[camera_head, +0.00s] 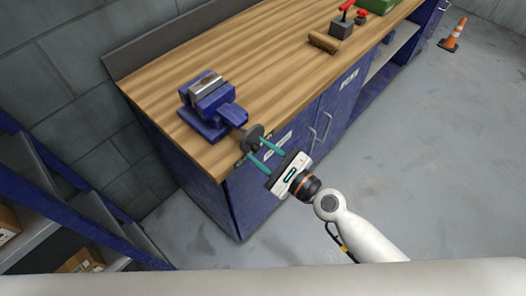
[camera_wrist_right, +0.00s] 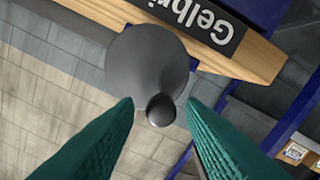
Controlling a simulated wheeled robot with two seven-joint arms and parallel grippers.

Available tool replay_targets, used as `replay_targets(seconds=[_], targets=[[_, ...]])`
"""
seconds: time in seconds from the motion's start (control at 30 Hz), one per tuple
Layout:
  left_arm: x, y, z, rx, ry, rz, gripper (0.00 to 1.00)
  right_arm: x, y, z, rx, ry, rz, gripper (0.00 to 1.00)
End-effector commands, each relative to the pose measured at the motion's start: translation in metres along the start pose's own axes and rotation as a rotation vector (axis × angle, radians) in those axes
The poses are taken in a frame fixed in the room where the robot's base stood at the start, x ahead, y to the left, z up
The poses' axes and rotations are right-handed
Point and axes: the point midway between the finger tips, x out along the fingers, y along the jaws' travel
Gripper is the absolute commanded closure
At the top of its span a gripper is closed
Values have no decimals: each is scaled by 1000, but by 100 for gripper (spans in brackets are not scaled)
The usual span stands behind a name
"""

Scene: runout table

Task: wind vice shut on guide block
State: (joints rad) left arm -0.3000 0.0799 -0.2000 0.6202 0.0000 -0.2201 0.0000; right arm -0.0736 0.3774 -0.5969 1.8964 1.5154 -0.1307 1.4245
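The blue vice (camera_head: 232,115) is mounted at the near left corner of the wooden bench. A pale grey metal piece, which looks like the guide block (camera_head: 207,83), sits at its jaws; I cannot tell whether the jaws touch it. The vice's dark grey round handle (camera_head: 254,132) sticks out past the bench's front edge. In the right wrist view its disc (camera_wrist_right: 146,62) and small dark knob (camera_wrist_right: 161,110) face me. My right gripper (camera_head: 257,149) is open, its teal fingers on either side of the knob with gaps showing. My left gripper is not in view.
The wooden bench top (camera_head: 240,60) is clear around its middle. Blue cabinets lie below; a cone (camera_head: 453,36) stands on the floor.

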Motion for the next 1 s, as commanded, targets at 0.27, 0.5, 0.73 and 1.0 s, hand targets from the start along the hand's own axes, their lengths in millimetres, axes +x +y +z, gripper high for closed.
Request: replay_targets(seconds=[0.27,0.5,0.73,1.0], targets=[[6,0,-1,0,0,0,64,0,-2,2,-208,1,-1,64],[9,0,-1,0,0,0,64,0,-2,1,-606,0,-2,64],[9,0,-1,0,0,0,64,0,-1,0,-1038,1,-3,64],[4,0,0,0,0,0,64,0,-1,-1,-1406,1,-3,64]])
